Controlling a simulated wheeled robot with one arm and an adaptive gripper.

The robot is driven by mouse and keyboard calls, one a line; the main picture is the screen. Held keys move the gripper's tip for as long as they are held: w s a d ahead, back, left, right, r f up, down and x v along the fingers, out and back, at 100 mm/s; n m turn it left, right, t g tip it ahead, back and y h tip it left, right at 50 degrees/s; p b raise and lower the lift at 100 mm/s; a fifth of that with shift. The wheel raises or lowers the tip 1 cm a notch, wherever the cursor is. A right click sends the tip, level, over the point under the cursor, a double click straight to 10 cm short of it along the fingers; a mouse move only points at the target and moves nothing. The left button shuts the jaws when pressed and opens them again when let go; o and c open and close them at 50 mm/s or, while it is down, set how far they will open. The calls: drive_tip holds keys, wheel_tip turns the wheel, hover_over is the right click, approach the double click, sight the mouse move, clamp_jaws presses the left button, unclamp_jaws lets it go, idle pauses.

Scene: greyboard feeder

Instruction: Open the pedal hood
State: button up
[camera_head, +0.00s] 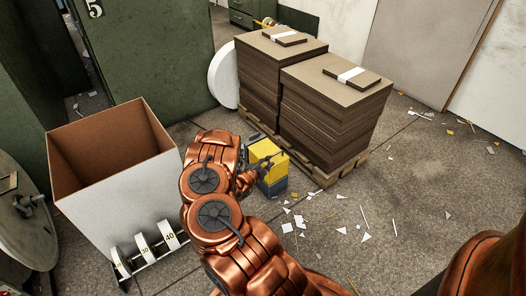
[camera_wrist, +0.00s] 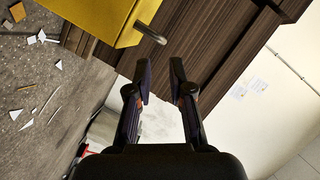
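The yellow pedal hood (camera_head: 266,152) sits over a blue-grey base (camera_head: 272,186) on the floor beside the cardboard stacks, and looks closed. In the wrist view the hood (camera_wrist: 100,16) fills the upper left, with a short metal handle (camera_wrist: 150,33) sticking out from its edge. My gripper (camera_wrist: 160,76) is open and empty, its two dark fingers apart. The handle lies just beyond and slightly left of the fingertips, not between them. In the head view my arm reaches towards the hood and partly hides its left side.
Two brown board stacks (camera_head: 335,115) stand on a wooden pallet (camera_head: 322,176) right behind the hood. A large open bin (camera_head: 115,205) stands to the left, with numbered weights (camera_head: 143,246) in front. Paper scraps (camera_head: 300,221) litter the floor at right, which is otherwise free.

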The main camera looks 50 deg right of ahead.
sight(274, 155)
drive_tip(key=shift+w+d+f, duration=0.15)
drive_tip(key=shift+w+d, duration=0.05)
drive_tip(key=shift+d, duration=0.3)
drive_tip(key=shift+w+d+f, duration=0.15)
drive_tip(key=shift+d, duration=0.35)
drive_tip(key=b+x, duration=0.2)
drive_tip(key=x, duration=0.3)
drive_tip(key=shift+w+d, duration=0.15)
drive_tip(key=shift+d, duration=0.2)
clamp_jaws()
